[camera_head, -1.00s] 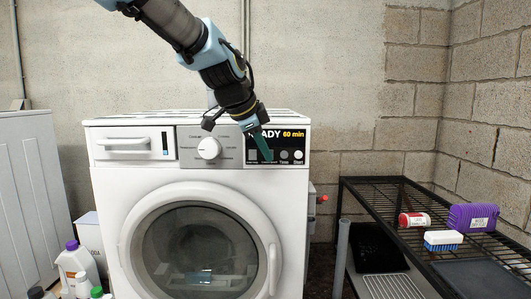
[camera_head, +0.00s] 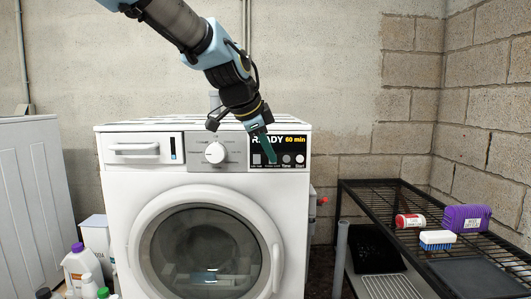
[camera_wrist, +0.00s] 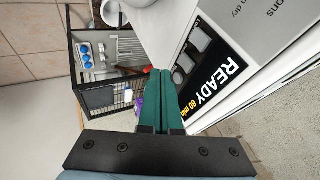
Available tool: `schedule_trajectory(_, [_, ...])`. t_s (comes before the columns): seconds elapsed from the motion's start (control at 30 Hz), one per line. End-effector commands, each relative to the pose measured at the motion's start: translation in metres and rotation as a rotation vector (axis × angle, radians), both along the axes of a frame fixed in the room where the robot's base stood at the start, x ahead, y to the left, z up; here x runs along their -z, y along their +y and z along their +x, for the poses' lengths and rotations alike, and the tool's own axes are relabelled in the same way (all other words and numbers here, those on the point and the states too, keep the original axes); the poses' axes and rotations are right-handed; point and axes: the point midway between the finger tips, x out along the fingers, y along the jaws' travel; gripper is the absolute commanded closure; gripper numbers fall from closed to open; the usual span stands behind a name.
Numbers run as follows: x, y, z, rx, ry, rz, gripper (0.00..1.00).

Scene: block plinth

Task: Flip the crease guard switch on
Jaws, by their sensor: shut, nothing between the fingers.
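The white washing machine (camera_head: 112,200) has a black control panel (camera_head: 301,165) at its upper right, reading "READY 60 min". A row of controls sits below the text: small rectangular switches at left, then round Time (camera_head: 286,159) and Start (camera_head: 300,158) buttons. My gripper (camera_head: 272,160) is shut and empty, its green fingers pointing down in front of the panel and partly covering the crease guard switch's area. I cannot tell whether they touch it, or the switch's position. In the wrist view the shut fingers (camera_wrist: 163,72) lie beside the panel (camera_wrist: 210,62) and its grey controls.
A round white dial (camera_head: 215,152) and a drawer (camera_head: 134,148) are left of the panel. The round door (camera_head: 150,235) is below. A black wire rack (camera_head: 390,187) with a purple item (camera_head: 466,218) and a brush (camera_head: 437,240) stands right. Bottles (camera_head: 82,265) stand at lower left.

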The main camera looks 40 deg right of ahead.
Motion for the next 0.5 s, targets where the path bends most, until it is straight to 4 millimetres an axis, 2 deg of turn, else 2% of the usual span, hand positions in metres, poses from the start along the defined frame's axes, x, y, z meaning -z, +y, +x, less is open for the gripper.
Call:
schedule_trajectory(0.27, [-0.026,0.017,-0.004,-0.001,-0.002,-0.003,1.00])
schedule_trajectory(0.5, [-0.057,0.039,-0.009,-0.001,-0.002,-0.003,1.00])
